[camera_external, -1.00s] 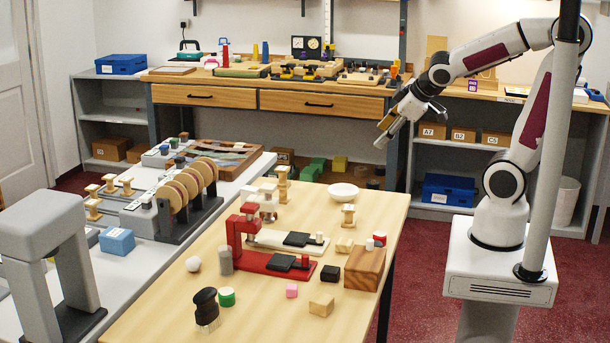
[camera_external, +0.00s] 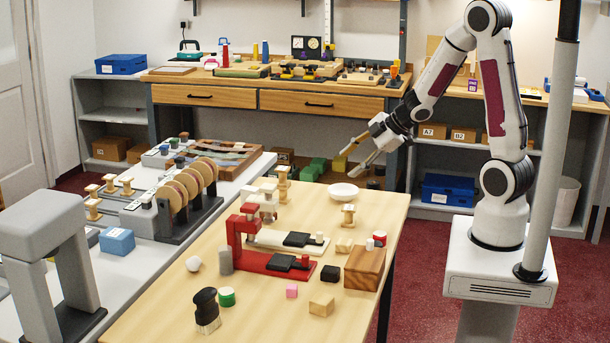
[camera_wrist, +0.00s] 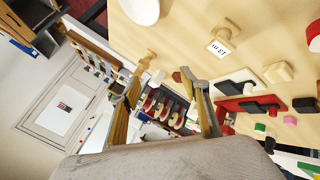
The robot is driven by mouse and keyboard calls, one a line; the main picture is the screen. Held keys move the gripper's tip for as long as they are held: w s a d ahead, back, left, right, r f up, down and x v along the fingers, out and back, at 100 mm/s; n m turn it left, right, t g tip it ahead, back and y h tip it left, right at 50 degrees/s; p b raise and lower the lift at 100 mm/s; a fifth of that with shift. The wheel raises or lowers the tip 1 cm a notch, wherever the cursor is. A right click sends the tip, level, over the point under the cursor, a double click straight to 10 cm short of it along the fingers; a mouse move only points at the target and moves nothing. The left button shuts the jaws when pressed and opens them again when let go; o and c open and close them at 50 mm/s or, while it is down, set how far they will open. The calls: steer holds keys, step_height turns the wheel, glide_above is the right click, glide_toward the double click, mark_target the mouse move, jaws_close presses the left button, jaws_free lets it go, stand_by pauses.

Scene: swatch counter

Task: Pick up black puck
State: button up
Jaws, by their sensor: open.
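A small black piece (camera_external: 331,273), the likeliest black puck, lies on the wooden table left of a brown wooden block. Its exact shape is too small to tell. It also shows at the right of the wrist view (camera_wrist: 304,104). My gripper (camera_external: 353,164) is open and empty, in the air above the table's far right end, well up and away from the black piece. In the wrist view, its two fingers (camera_wrist: 170,70) are spread with nothing between them.
Around the black piece are the brown block (camera_external: 365,267), a red press (camera_external: 280,264) with a black pad, a pink cube (camera_external: 292,291) and a wooden block (camera_external: 321,306). A black-topped brush (camera_external: 206,309) stands front left. A white bowl (camera_external: 343,192) sits at the far end.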

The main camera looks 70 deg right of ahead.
mark_target(377, 244)
steer(key=s+a+f+n+y, duration=0.1)
steer(key=f+y, duration=0.1)
steer(key=f, duration=0.1)
steer(key=s+a+f+n+y, duration=0.1)
steer(key=a+f+y, duration=0.1)
steer(key=s+a+f+n+y, duration=0.1)
steer(key=a+f, duration=0.1)
steer(key=f, duration=0.1)
steer(key=shift+f+y, duration=0.35)
steer(key=shift+y, duration=0.05)
steer(key=s+a+f+y, duration=0.1)
steer(key=s+a+y, duration=0.2)
steer(key=s, duration=0.1)
steer(key=s+a+f+y, duration=0.2)
steer(key=s+a+y, duration=0.1)
steer(key=s, duration=0.1)
steer(key=s+a+f+y, duration=0.2)
steer(key=s+a, duration=0.2)
steer(key=shift+y, duration=0.4)
steer(key=shift+s+a+m+t+y, duration=0.4)
steer(key=shift+s+a+t, duration=0.1)
steer(key=shift+s+a, duration=0.25)
steer(key=shift+x, duration=1.25)
steer(key=shift+f, duration=0.1)
steer(key=shift+w+a, duration=0.1)
